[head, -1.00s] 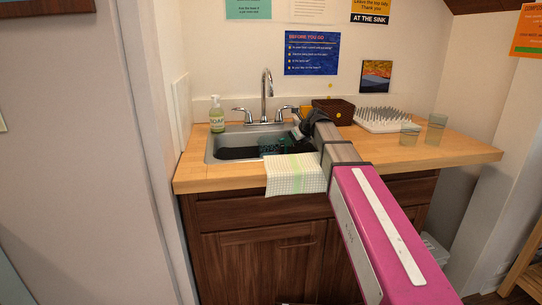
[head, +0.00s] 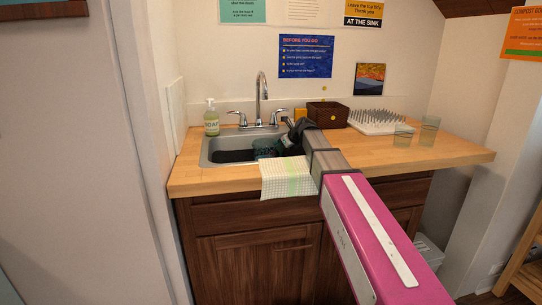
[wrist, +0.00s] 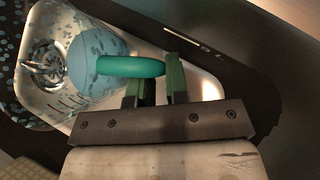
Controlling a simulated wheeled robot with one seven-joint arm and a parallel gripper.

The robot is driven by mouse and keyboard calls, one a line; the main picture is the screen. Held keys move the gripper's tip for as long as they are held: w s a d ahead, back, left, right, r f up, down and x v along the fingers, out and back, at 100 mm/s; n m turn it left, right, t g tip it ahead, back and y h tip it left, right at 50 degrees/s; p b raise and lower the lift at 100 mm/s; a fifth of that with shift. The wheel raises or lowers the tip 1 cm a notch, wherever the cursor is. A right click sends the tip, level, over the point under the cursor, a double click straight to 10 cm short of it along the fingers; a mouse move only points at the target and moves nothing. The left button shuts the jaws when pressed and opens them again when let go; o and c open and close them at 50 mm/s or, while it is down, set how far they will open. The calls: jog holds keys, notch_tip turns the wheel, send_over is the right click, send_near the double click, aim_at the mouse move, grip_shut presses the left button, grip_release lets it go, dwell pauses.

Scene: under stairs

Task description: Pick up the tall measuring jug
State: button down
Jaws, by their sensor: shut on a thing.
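The measuring jug (wrist: 88,65) has a pale blue, see-through, speckled body and a teal handle (wrist: 130,66). In the wrist view it is seen from above, with the metal sink drain (wrist: 45,68) beside it. My gripper (wrist: 160,82) has green finger pads and is shut on the handle. In the head view the jug (head: 265,148) shows as a small teal shape at the sink. My gripper (head: 286,143) is at its right, partly hidden by my arm. I cannot tell how far the jug is above the sink floor.
The sink (head: 222,158) has a tall faucet (head: 261,88) behind it. A soap bottle (head: 211,120) stands left. A checked cloth (head: 287,178) hangs over the front edge. A brown basket (head: 328,115), spiked drying rack (head: 378,121) and two glasses (head: 403,135) (head: 429,131) stand right.

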jog(key=shift+r, duration=0.1)
notch_tip(320, 180, up, 10)
dwell(1.1)
dwell(0.3)
jog(key=c, duration=1.7)
grip_release()
grip_shut()
jog(key=shift+d, duration=0.1)
